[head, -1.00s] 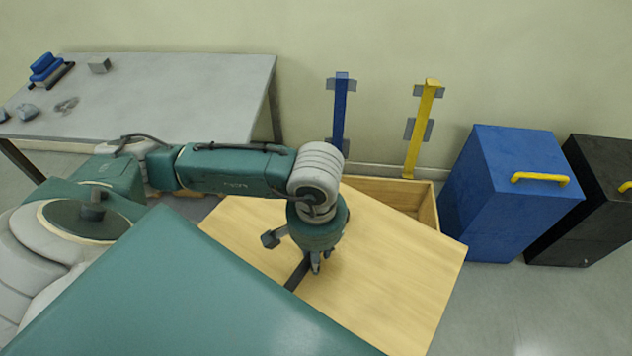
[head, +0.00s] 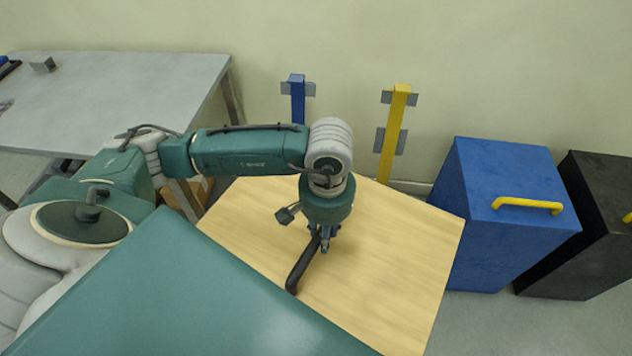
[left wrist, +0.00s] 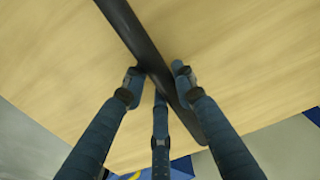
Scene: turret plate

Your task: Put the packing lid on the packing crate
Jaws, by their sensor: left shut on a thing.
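The packing lid (head: 395,245) is a flat light-wood panel with a dark bar handle (head: 301,268). My left gripper (head: 325,243) is shut on that handle from above. In the left wrist view, its fingers (left wrist: 158,80) close around the dark handle (left wrist: 130,30), with the pale lid (left wrist: 60,70) behind. The packing crate (head: 184,196) is a wooden box mostly hidden under the lid; a part of it shows left of the lid, below my arm. Whether the lid touches the crate cannot be told. My right gripper is not in view.
A grey table (head: 120,95) stands at the back left. A blue post (head: 297,103) and a yellow post (head: 393,135) stand by the wall. A blue box (head: 510,215) with a yellow handle and a black box (head: 590,220) stand at the right.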

